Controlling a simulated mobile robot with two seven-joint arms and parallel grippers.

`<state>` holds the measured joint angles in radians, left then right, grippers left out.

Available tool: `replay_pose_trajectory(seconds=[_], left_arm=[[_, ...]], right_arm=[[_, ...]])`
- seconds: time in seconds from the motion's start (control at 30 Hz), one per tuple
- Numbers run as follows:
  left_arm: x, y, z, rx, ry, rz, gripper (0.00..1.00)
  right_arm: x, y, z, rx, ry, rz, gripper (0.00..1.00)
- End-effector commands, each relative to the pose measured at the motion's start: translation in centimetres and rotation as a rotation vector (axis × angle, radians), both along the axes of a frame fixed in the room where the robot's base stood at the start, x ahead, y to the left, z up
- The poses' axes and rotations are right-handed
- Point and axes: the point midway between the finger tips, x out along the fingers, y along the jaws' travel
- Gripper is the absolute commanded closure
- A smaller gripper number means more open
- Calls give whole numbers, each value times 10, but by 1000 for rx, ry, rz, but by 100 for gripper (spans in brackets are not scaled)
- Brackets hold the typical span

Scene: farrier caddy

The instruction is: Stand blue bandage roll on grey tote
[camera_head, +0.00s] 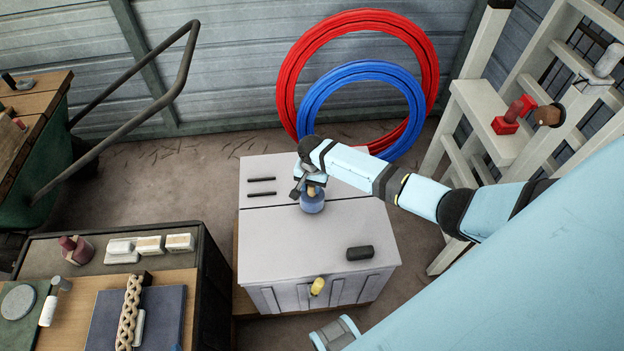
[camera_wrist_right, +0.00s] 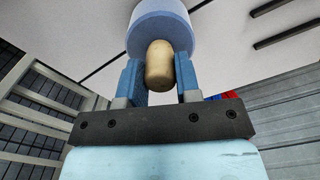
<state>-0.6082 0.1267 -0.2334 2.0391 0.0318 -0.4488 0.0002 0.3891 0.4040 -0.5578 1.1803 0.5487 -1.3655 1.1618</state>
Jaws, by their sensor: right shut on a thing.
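The blue bandage roll (camera_head: 312,204) is upright below my right gripper (camera_head: 311,187), over the middle of the pale grey tote's top (camera_head: 275,235). In the right wrist view the roll (camera_wrist_right: 160,22) shows as a light blue cylinder with a tan rounded stub (camera_wrist_right: 158,68). The two blue fingers of my right gripper (camera_wrist_right: 160,80) are shut on this stub from both sides. Whether the roll's base touches the tote top is hard to tell. My left gripper is not in view.
A dark cylinder (camera_head: 360,253) lies on the tote's right front part, and two dark slots (camera_head: 262,187) are at its back left. A yellow piece (camera_head: 317,286) is at its front edge. A cluttered bench (camera_head: 65,300) stands left, a white rack (camera_head: 480,110) right.

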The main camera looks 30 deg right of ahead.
Motion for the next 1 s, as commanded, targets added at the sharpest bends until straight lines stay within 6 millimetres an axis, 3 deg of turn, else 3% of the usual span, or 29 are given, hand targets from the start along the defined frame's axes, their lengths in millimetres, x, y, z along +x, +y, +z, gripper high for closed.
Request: replay_pose_trajectory(seconds=[1.0], left_arm=[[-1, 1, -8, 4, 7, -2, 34]], right_arm=[[0, 0, -9, 0, 0, 0, 100]])
